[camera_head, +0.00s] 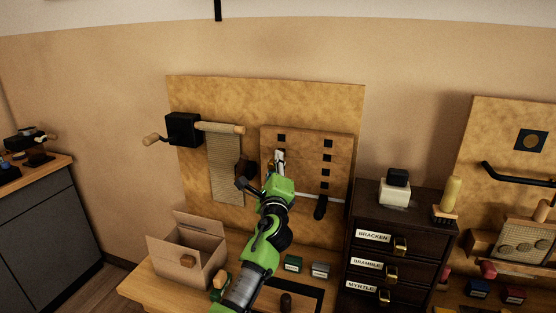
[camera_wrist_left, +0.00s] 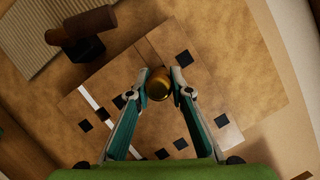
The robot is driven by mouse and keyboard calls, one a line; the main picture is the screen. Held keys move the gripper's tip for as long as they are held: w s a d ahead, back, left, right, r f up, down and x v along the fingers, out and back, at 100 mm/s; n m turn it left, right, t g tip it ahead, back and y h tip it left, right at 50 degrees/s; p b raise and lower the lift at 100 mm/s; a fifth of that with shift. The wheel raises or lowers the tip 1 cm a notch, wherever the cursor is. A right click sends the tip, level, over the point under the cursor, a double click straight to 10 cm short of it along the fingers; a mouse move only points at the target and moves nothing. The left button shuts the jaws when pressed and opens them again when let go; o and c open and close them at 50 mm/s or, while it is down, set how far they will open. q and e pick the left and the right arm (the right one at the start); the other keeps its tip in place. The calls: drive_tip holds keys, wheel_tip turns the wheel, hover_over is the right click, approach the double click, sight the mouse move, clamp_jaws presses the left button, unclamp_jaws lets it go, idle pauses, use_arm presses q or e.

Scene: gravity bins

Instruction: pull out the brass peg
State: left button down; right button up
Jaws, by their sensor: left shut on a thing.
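The brass peg (camera_wrist_left: 158,84) shows in the wrist view as a round golden end between the two fingertips. My left gripper (camera_wrist_left: 161,76) is shut on it, one finger on each side. In the head view the left gripper (camera_head: 279,158) is at the left part of a wooden block (camera_head: 305,143) with several black square holes, and it largely hides the peg. I cannot tell how deep the peg sits in the block. My right gripper is in neither view.
A black crank box (camera_head: 183,129) with a wooden roller is left of the block. A lever with a black handle (camera_head: 320,208) is at its lower right. An open cardboard box (camera_head: 187,250) stands below left. A dark drawer cabinet (camera_head: 402,230) stands at the right.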

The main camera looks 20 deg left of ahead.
sight(270, 168)
use_arm(q)
drive_tip(key=shift+s+a+f+p, duration=0.15)
drive_tip(key=shift+s+p, duration=0.1)
drive_tip(key=shift+s, duration=0.2)
drive_tip(key=shift+s+d+f+p, duration=0.15)
drive_tip(key=shift+s+p, duration=0.1)
drive_tip(key=shift+s, duration=0.2)
drive_tip(key=shift+a, duration=0.1)
drive_tip(key=shift+s+a+r+p, duration=0.1)
drive_tip(key=shift+s+p, duration=0.85)
drive_tip(key=shift+s, duration=0.4)
drive_tip(key=shift+s+r+p, duration=0.1)
drive_tip(key=shift+s+p, duration=0.7)
drive_tip(key=shift+s, duration=1.15)
